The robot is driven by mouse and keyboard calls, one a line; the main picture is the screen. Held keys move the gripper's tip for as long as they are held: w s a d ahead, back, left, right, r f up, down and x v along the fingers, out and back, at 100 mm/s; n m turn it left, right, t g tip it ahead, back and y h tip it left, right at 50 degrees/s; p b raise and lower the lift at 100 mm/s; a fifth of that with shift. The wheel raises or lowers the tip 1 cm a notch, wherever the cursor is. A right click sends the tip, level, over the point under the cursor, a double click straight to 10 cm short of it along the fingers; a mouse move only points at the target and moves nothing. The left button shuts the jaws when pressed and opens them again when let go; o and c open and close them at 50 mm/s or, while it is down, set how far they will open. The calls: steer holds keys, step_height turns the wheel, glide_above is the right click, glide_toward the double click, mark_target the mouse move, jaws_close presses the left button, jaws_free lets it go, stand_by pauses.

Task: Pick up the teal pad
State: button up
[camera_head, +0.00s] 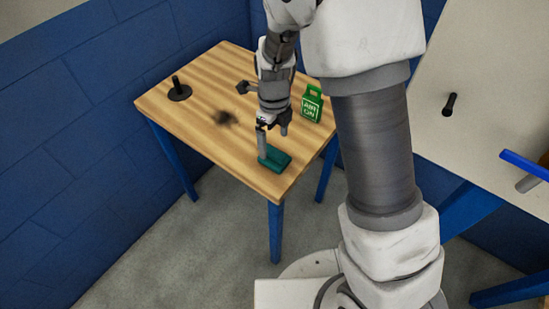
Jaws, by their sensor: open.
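The teal pad (279,159) is a flat block lying on the wooden table (187,112), close to the table's front corner. My gripper (271,146) points down over the pad from above, with its jaws open. One finger reaches down at the pad's left end and the other shows higher up on the right. I cannot tell from this view whether the finger touches the pad.
A green sign marked "AIR ON" (312,104) stands behind the pad on the right. A black peg on a round base (179,90) stands at the left. A dark fuzzy patch (224,118) lies mid-table. A pale panel (481,60) with a black knob (449,104) is at right.

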mark_target(275, 151)
steer(key=shift+w+d+f+b, duration=0.1)
steer(key=shift+f+b, duration=0.55)
steer(key=shift+f, duration=2.8)
steer(key=c, duration=1.3)
